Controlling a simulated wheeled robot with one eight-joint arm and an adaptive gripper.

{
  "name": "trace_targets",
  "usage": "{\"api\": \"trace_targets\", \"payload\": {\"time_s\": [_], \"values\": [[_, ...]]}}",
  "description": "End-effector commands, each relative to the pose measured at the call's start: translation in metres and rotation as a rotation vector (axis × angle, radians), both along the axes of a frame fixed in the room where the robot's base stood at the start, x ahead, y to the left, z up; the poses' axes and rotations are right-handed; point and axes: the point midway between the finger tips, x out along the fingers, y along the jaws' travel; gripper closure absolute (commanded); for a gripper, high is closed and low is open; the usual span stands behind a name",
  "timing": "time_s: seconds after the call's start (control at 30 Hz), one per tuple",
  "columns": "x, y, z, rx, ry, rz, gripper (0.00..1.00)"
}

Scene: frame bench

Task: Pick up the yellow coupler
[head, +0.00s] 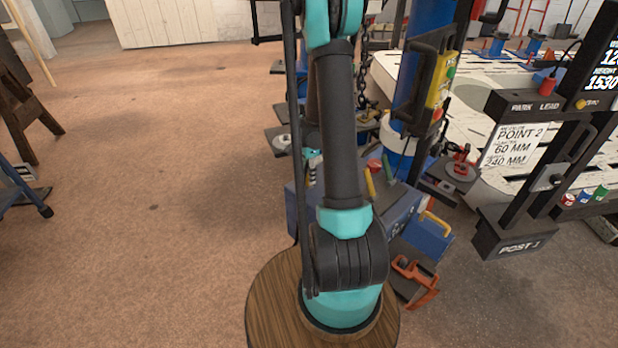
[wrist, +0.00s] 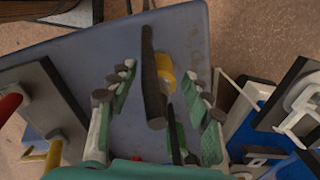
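In the wrist view, a short yellow cylinder, which looks like the yellow coupler (wrist: 165,68), lies on a blue-grey surface (wrist: 60,55). A dark rod (wrist: 152,75) crosses the picture just left of it and partly hides it. My gripper (wrist: 159,76) is open, its green fingers to the left and right of the coupler and the rod. I cannot tell how far above the surface the fingertips are. In the head view my arm covers part of the bench area, and I cannot make out the coupler there for certain.
A red part (wrist: 9,106) and a yellow one (wrist: 53,155) stand at the wrist view's left. In the head view, a blue box with a yellow handle (head: 432,238) and an orange clamp (head: 416,282) sit right of my arm. Open floor (head: 150,190) lies left.

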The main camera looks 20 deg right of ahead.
Motion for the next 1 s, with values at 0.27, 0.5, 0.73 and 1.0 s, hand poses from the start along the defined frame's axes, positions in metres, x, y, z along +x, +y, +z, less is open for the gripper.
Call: {"api": "trace_targets", "payload": {"time_s": [0.27,0.5,0.73,1.0], "values": [[0.0,0.0,0.0,0.0,0.0,0.0,0.88],[0.0,0.0,0.0,0.0,0.0,0.0,1.0],[0.0,0.0,0.003,0.0,0.0,0.0,1.0],[0.0,0.0,0.025,0.0,0.0,0.0,1.0]]}}
